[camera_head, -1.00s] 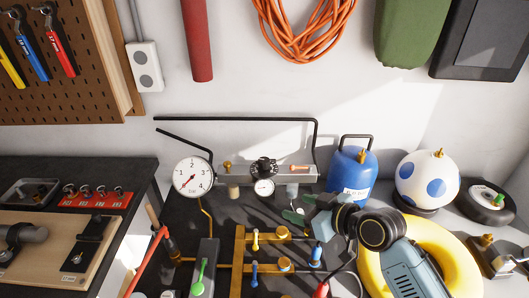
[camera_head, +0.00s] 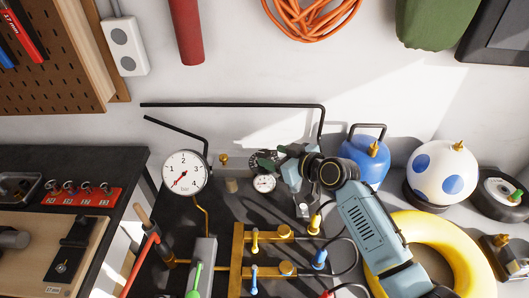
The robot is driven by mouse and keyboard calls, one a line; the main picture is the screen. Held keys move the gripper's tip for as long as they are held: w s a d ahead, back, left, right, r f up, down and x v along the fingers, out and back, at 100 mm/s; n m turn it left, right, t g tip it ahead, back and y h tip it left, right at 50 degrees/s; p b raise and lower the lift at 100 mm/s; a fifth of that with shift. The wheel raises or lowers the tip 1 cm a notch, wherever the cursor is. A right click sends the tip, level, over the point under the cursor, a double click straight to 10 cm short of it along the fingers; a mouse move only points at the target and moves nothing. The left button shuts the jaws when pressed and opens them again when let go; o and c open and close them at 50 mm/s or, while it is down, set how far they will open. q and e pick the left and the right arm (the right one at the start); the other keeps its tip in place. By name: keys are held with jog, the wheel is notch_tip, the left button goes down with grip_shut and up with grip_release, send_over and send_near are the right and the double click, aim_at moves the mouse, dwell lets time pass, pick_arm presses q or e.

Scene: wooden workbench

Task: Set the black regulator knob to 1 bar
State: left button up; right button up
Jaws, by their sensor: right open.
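The black regulator knob (camera_head: 256,160) sits on the grey regulator body behind the bench's brass fittings. It is partly hidden by my right gripper (camera_head: 269,161). My right gripper is open, with its fingertips at the knob; I cannot tell whether they touch it. Its arm comes in from the lower right. A small white gauge (camera_head: 264,183) sits just below the knob, its reading too small to tell. The large bar gauge (camera_head: 185,172) stands to the left, its needle pointing down-left, near the low end of the scale. My left gripper is not in view.
A blue gas bottle (camera_head: 370,160) stands right of the regulator, close to my right arm. A white ball with blue spots (camera_head: 442,173) and a yellow ring (camera_head: 452,246) lie further right. Brass manifold pipes (camera_head: 237,262) stand in front. A black pipe (camera_head: 230,105) runs behind.

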aim_at(265, 153)
jog(key=x, duration=0.3)
jog(key=shift+w+a, duration=0.15)
jog(key=shift+w, duration=0.05)
jog(key=shift+w+a+f, duration=0.15)
jog(key=shift+w+a, duration=0.05)
jog(key=shift+w+a+f, duration=0.15)
jog(key=shift+w+a, duration=0.05)
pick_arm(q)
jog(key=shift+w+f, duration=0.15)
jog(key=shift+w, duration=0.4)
pick_arm(e)
jog(key=c, duration=1)
jog(key=shift+o, duration=0.2)
jog(key=shift+f+b, duration=0.1)
jog(key=shift+b, duration=0.6)
jog(key=n+g+y+b, duration=0.2)
jog(key=b, duration=0.4)
jog(key=shift+f+b, duration=0.1)
jog(key=shift+b, duration=0.3)
jog(key=shift+n+g+b, duration=0.3)
jog(key=shift+n+b, duration=0.2)
jog(key=shift+b, duration=0.2)
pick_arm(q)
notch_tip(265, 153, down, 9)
